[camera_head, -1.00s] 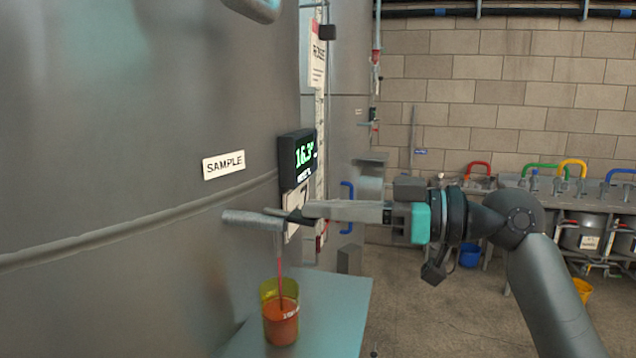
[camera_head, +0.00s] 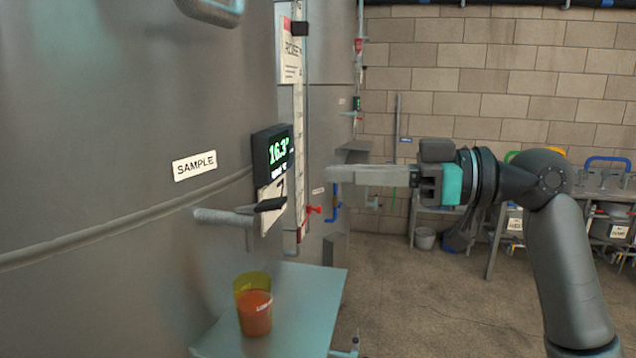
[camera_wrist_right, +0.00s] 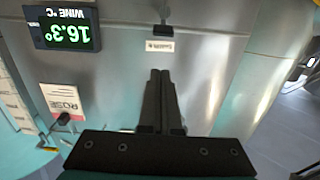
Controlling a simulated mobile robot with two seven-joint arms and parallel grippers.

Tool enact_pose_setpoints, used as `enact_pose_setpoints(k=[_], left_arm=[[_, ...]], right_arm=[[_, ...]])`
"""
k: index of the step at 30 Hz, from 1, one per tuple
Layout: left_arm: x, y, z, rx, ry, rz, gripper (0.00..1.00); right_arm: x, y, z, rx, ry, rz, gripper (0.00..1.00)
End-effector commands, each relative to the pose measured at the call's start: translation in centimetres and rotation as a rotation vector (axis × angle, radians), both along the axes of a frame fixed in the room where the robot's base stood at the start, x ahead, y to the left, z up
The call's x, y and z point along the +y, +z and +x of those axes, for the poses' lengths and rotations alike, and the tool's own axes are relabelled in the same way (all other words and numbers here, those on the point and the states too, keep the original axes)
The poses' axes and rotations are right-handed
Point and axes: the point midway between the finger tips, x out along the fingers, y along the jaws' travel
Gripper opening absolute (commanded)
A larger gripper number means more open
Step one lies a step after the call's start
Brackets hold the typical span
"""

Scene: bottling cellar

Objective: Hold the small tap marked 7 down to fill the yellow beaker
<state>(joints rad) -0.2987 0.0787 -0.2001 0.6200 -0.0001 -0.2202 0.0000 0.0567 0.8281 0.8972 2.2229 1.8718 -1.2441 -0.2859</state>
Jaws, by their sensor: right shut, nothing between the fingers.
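The small sample tap (camera_head: 238,216) sticks out of the steel tank on the left, with a dark lever (camera_head: 270,204) at its end. The yellow beaker (camera_head: 254,305) stands upright under the spout on a pale shelf (camera_head: 292,318). It holds red-orange liquid to roughly two thirds, and no stream shows. My right gripper (camera_head: 328,174) is shut and empty, above and to the right of the lever, clear of it. Its shut fingers (camera_wrist_right: 160,100) also show in the right wrist view. My left gripper is out of view.
A green display (camera_head: 276,152) reading 16.3 and a SAMPLE label (camera_head: 194,165) are on the tank. A red-handled valve (camera_head: 314,210) is beyond the tap. A bench with buckets stands at the back right. The floor between is clear.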

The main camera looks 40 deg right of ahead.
Motion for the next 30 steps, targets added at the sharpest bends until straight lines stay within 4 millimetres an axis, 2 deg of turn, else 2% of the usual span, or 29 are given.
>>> enact_pose_setpoints(k=[9,30], left_arm=[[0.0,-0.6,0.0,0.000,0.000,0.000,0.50],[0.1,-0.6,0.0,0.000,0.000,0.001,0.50]], right_arm=[[-1.9,0.5,-2.3,0.000,0.000,0.000,0.00],[-2.1,0.6,-2.5,-0.001,0.000,-0.001,0.00]])
